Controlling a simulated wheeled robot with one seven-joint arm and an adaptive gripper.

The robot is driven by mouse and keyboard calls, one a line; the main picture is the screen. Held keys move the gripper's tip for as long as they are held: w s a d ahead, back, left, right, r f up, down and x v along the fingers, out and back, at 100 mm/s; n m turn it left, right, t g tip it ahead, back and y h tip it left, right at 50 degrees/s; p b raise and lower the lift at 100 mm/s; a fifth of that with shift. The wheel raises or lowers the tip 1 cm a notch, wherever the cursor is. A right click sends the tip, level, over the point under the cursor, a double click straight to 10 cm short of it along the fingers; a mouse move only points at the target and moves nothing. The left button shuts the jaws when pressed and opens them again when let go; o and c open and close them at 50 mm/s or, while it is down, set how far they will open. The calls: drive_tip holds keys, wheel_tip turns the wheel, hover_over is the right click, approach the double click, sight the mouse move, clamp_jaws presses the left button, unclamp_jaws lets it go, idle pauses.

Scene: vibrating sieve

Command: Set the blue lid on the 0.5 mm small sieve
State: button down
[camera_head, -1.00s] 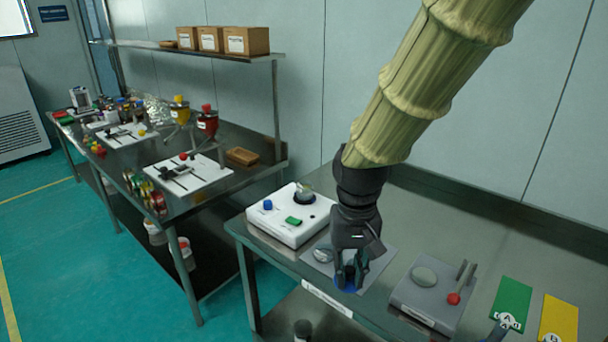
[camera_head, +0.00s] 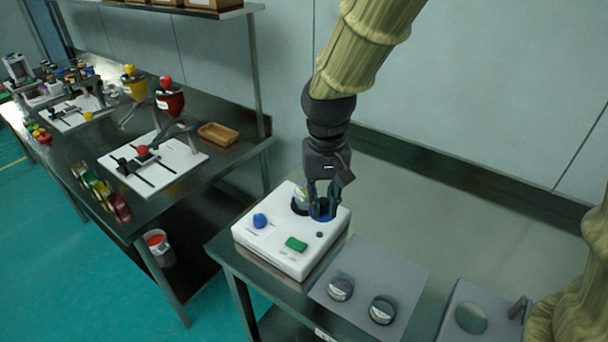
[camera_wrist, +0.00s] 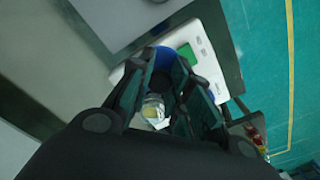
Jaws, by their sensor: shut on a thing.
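My gripper (camera_head: 322,208) is shut on the blue lid (camera_head: 323,214), held over the back right of the white machine's top. The wrist view shows the lid's blue rim (camera_wrist: 165,58) between the fingers (camera_wrist: 160,92). A small sieve (camera_head: 299,201) is at the machine's dark round seat, just left of the fingers and partly hidden. In the wrist view, a small clear and yellowish round thing with a pale label (camera_wrist: 153,108) shows beside the lid. I cannot read the sieve size or tell whether the lid touches it.
The white machine (camera_head: 280,262) has a blue knob (camera_head: 260,221) and a green button (camera_head: 296,244). Two small round pieces (camera_head: 340,289) and (camera_head: 383,310) lie on a grey mat (camera_head: 372,270). A grey device (camera_head: 468,318) stands right. The table's back is clear.

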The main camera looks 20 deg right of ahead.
drive_tip(key=w+p, duration=0.1)
drive_tip(key=w, duration=0.3)
drive_tip(key=w+f+p, duration=0.1)
drive_tip(key=w, duration=0.4)
drive_tip(key=w+p, duration=0.1)
drive_tip(key=w, duration=0.3)
drive_tip(key=shift+w+d+f, duration=0.15)
drive_tip(key=shift+d, duration=0.05)
drive_tip(key=shift+f+p, duration=0.7)
drive_tip(key=shift+f, duration=1.1)
drive_tip(key=c, duration=1.3)
unclamp_jaws()
drive_tip(key=shift+w, duration=0.1)
wheel_tip(320, 180, up, 12)
drive_tip(key=b, duration=0.3)
